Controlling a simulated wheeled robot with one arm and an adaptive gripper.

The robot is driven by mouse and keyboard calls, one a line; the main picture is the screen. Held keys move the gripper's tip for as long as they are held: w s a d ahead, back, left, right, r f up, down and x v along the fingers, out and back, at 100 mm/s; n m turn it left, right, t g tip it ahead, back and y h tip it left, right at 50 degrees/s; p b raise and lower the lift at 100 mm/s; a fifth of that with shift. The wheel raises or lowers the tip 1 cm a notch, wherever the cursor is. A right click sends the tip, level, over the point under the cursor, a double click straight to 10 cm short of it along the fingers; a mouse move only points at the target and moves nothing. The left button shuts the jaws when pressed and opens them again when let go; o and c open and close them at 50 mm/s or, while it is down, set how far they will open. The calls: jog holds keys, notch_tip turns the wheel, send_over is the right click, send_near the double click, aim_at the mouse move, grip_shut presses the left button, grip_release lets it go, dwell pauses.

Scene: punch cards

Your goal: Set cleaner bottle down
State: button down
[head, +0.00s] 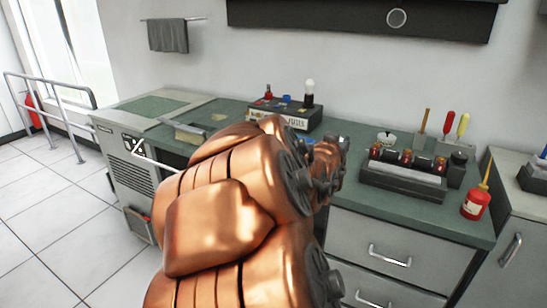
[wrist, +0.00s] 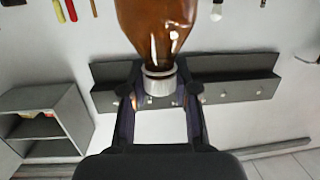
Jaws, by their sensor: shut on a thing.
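The cleaner bottle (wrist: 158,22) is amber-brown with a pale cap or collar, seen in the wrist view. In the head view my copper arm covers the bottle and most of the gripper. I cannot tell there how far the bottle is from the green worktop (head: 405,207).
A red can (head: 475,203) is near the worktop's right end. A labelled box (head: 287,115) stands at the back.

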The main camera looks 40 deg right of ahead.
jog(key=shift+s+d, duration=0.4)
jog(key=shift+s, duration=0.45)
jog(key=w+d+f+p, duration=0.1)
jog(key=w+d+f, duration=0.1)
jog(key=w, duration=0.5)
jog(key=w+d+f+p, duration=0.2)
jog(key=w+d+f, duration=0.1)
jog(key=w, duration=0.5)
jog(key=shift+d+g, duration=0.15)
jog(key=shift+g, duration=0.15)
jog(key=shift+f, duration=0.15)
jog(key=c, duration=0.9)
grip_release()
jog(key=shift+b+v, duration=1)
jog(key=shift+v, duration=5.1)
